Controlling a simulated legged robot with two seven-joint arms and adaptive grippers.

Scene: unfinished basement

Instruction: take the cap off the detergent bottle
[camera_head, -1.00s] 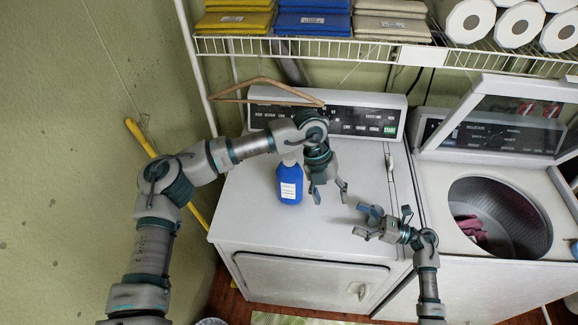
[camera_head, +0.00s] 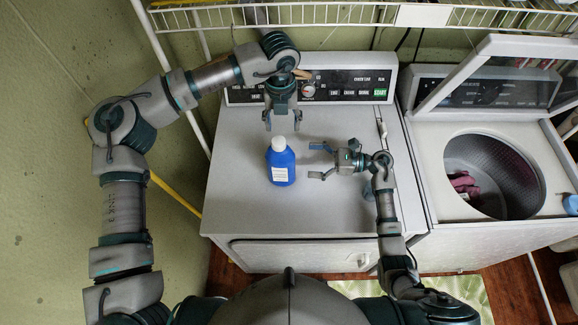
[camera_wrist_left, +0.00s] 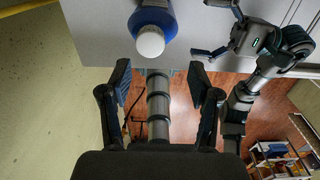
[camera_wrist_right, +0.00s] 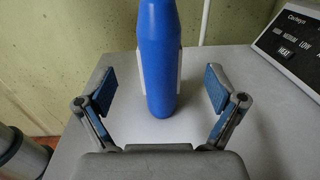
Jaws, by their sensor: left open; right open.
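The detergent bottle (camera_head: 281,165) is blue with a white label and stands upright on the dryer top. Its white cap (camera_head: 278,143) is on; it also shows in the left wrist view (camera_wrist_left: 150,40). My left gripper (camera_head: 283,125) is open, pointing down above and behind the bottle, apart from the cap. My right gripper (camera_head: 316,161) is open just right of the bottle, fingers pointing at its side. In the right wrist view the bottle body (camera_wrist_right: 159,60) stands ahead between the open fingers, and the cap is out of frame.
The dryer (camera_head: 330,210) has a control panel (camera_head: 345,88) at its back. An open washer (camera_head: 495,175) with pink cloth inside stands to the right. A wire shelf (camera_head: 330,14) hangs above. The dryer top left of the bottle is clear.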

